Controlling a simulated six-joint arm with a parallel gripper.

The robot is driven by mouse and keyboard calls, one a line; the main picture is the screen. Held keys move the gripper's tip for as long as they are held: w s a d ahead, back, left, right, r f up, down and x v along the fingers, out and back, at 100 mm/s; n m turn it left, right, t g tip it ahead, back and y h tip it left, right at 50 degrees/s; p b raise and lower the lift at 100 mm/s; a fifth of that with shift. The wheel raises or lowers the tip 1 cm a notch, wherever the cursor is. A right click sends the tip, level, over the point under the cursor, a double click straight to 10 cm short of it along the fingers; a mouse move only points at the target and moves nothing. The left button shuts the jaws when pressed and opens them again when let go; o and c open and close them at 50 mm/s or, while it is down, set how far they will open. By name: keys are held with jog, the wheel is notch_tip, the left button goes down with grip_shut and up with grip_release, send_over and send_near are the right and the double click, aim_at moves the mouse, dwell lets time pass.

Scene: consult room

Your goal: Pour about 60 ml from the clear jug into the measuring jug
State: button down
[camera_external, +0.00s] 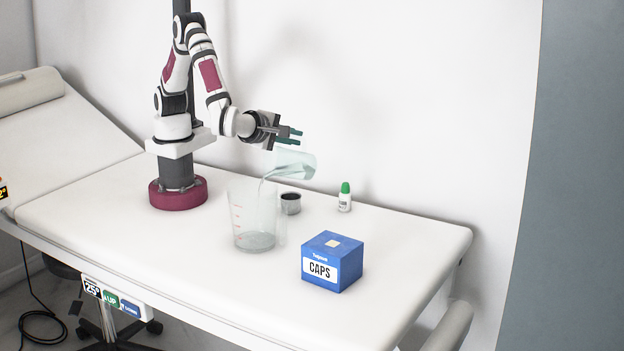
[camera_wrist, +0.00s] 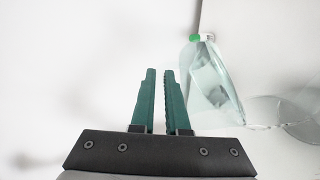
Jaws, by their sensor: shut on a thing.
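The clear jug (camera_external: 295,163) is tipped nearly onto its side above the table, its mouth to the left, with pale liquid inside. A thin stream runs from its lip into the measuring jug (camera_external: 237,211), which stands upright with red marks and shallow liquid at its bottom. My gripper (camera_external: 296,136) is shut on the clear jug; the gripped part is hard to see. In the wrist view, the green fingers (camera_wrist: 159,102) are close together, with the clear jug (camera_wrist: 212,82) just right of them and the see-through measuring jug (camera_wrist: 300,112) at the right edge.
A small dark-filled metal cup (camera_external: 291,204) stands just right of the measuring jug. A green-capped bottle (camera_external: 345,198) stands farther right. A blue CAPS box (camera_external: 333,262) sits in front. The white couch top (camera_external: 400,240) is clear at right.

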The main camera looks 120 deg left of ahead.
aim_at(305, 142)
jog(key=shift+s+d+r, duration=0.1)
jog(key=shift+s+d, duration=0.05)
jog(key=shift+d, duration=0.05)
dwell(0.3)
jog(key=a+h, duration=0.1)
jog(key=w+a+f+g+h, duration=0.1)
jog(key=a+m+h, duration=0.1)
jog(key=shift+w+f+h, duration=0.3)
jog(key=shift+w+f, duration=0.05)
jog(key=shift+w, duration=0.05)
jog(key=shift+w+a+f+g+h, duration=0.15)
jog(key=shift+a+f+g+h, duration=0.05)
jog(key=shift+f+g+h, duration=0.25)
jog(key=shift+r, duration=0.1)
dwell(0.9)
jog(key=shift+w+a+m+g+h, duration=0.25)
jog(key=shift+w+a+m+h, duration=0.05)
jog(key=shift+a+h, duration=0.15)
jog(key=w+a+f+g+h, duration=0.1)
jog(key=a+f+g+h, duration=0.1)
jog(key=f, duration=0.3)
jog(key=w+a+f+m+g+h, duration=0.1)
jog(key=w+a+f+h, duration=0.1)
jog(key=a+f+h, duration=0.1)
jog(key=shift+w+a+f+m+g+h, duration=0.35)
jog(key=shift+f+h, duration=0.35)
jog(key=shift+f, duration=0.55)
dwell(0.4)
